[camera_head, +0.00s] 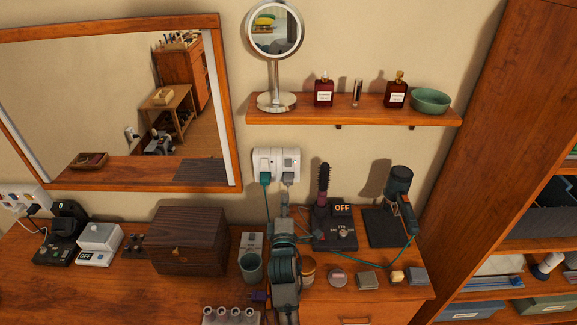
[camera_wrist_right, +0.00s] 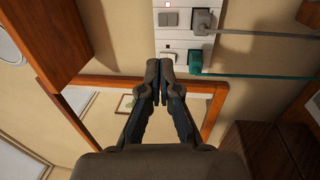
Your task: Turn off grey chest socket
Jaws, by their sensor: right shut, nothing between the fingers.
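A white double wall socket (camera_head: 277,163) is on the wall below the shelf. A teal plug (camera_head: 265,178) is in its left half and a grey plug (camera_head: 288,177) in its right half. In the right wrist view the socket (camera_wrist_right: 184,34) is turned sideways, with the grey plug (camera_wrist_right: 203,20) above the teal plug (camera_wrist_right: 195,62). A switch with a small red mark (camera_wrist_right: 170,19) shows beside the grey plug. My right gripper (camera_head: 284,194) reaches up below the socket. Its shut, empty fingertips (camera_wrist_right: 160,68) overlap the socket's edge; contact is unclear. My left gripper is out of view.
A wooden shelf (camera_head: 360,109) with a mirror and bottles is above the socket. Cords run down from the plugs.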

